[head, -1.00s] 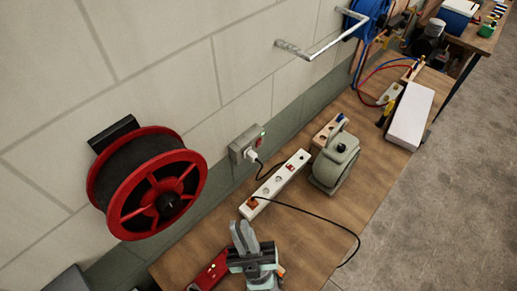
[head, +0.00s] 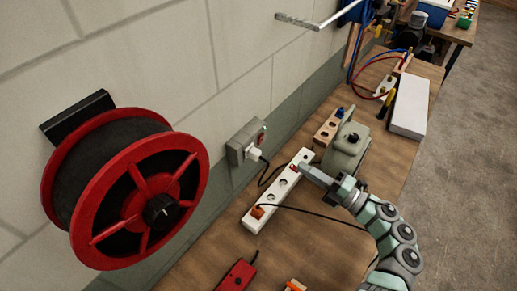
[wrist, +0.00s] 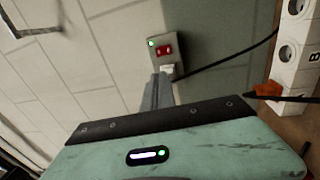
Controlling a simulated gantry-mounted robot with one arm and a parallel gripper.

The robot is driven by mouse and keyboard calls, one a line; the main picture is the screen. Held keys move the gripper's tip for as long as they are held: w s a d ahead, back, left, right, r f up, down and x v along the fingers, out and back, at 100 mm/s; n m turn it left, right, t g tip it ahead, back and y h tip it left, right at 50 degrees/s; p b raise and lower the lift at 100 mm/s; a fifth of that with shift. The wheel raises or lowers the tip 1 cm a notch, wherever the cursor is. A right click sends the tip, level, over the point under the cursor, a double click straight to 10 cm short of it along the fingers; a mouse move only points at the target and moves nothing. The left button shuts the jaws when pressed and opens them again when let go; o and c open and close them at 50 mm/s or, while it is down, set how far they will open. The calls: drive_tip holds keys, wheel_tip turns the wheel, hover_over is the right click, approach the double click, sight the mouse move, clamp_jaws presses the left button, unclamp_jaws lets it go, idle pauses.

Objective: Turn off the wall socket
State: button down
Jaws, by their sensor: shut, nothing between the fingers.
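The wall socket (head: 246,143) is a grey box on the wall above the bench, with a white plug in it, a red switch and a small green light. In the wrist view the wall socket (wrist: 164,58) is straight ahead, with its red rocker switch (wrist: 165,50) and green light lit. My gripper (head: 303,171) is shut and empty, over the white power strip (head: 262,209) in the head view and pointing toward the wall. In the wrist view my gripper (wrist: 158,92) shows as narrow closed fingers just below the socket's plug. Contact with the socket does not show.
A red cable reel (head: 135,190) hangs on the wall at left. A grey-green machine (head: 346,150) stands on the bench beside my gripper. A black cord runs from the plug, and an orange plug (head: 258,212) sits in the strip. A metal bracket (head: 310,22) juts from the wall.

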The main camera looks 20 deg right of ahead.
sight(261, 138)
drive_tip(key=shift+d, duration=0.45)
drive_tip(key=p+x, duration=0.2)
drive_tip(key=x, duration=1.1)
drive_tip(key=shift+w+p, duration=0.25)
drive_tip(key=shift+p, duration=0.05)
drive_tip(key=shift+w+a+f, duration=0.1)
drive_tip(key=shift+w+a, duration=0.15)
